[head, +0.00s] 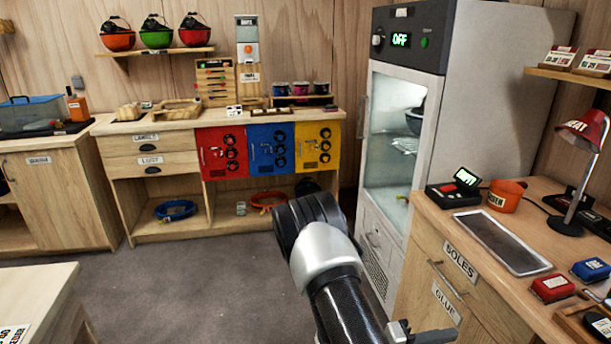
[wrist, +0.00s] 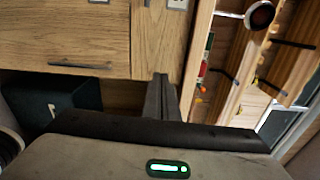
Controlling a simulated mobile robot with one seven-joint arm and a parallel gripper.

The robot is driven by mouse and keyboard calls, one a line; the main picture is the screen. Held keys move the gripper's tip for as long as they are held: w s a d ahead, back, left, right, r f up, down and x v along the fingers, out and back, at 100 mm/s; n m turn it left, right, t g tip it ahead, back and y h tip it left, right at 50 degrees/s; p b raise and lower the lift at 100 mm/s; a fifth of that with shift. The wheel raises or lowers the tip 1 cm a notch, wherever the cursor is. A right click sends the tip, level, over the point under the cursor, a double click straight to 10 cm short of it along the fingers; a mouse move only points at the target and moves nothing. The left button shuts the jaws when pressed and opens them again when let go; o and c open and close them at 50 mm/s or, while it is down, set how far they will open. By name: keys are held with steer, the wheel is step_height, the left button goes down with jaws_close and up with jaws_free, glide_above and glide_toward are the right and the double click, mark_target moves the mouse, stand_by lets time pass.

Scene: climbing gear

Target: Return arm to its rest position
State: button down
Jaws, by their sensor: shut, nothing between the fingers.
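My arm (head: 332,262) reaches up from the bottom middle of the head view and bends at a dark, rounded joint. My gripper (head: 430,336) shows only in part at the bottom edge, near the front of the right-hand counter. In the wrist view my gripper (wrist: 161,98) has its two dark fingers together, with nothing between them. Behind them in that view are a wooden drawer front (wrist: 75,35) and a dark box (wrist: 50,105) in an open space.
The right counter (head: 470,262) holds a grey tray (head: 502,243), a red lamp (head: 583,130), an orange cup (head: 506,196) and small boxes. A tall cabinet (head: 455,130) reading OFF stands behind my arm. A table corner (head: 35,295) is at lower left. Grey floor (head: 180,290) lies open between.

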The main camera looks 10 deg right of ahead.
steer(key=s+a+r+n+t+y, duration=0.25)
steer(key=a+r+n+y, duration=0.45)
steer(key=r+n, duration=0.4)
steer(key=s+a+r+n+t+y, duration=0.1)
steer(key=s+a+r+n+y, duration=0.35)
steer(key=a+r+n, duration=0.65)
steer(key=s+a+r+n+t+y, duration=0.1)
steer(key=s+a+r+n+y, duration=0.2)
steer(key=a+r+n+y, duration=0.75)
steer(key=d+r+n+h+p, duration=0.1)
steer(key=d+r+h+p, duration=0.1)
steer(key=r+p, duration=0.5)
steer(key=d+r+n+h+p, duration=0.2)
steer(key=r+p, duration=0.6)
steer(key=p, duration=0.4)
steer(key=shift+s+d+r+p, duration=0.15)
steer(key=shift+d+p, duration=0.15)
steer(key=shift+p, duration=0.05)
steer(key=shift+d+n, duration=0.1)
steer(key=shift+n, duration=0.15)
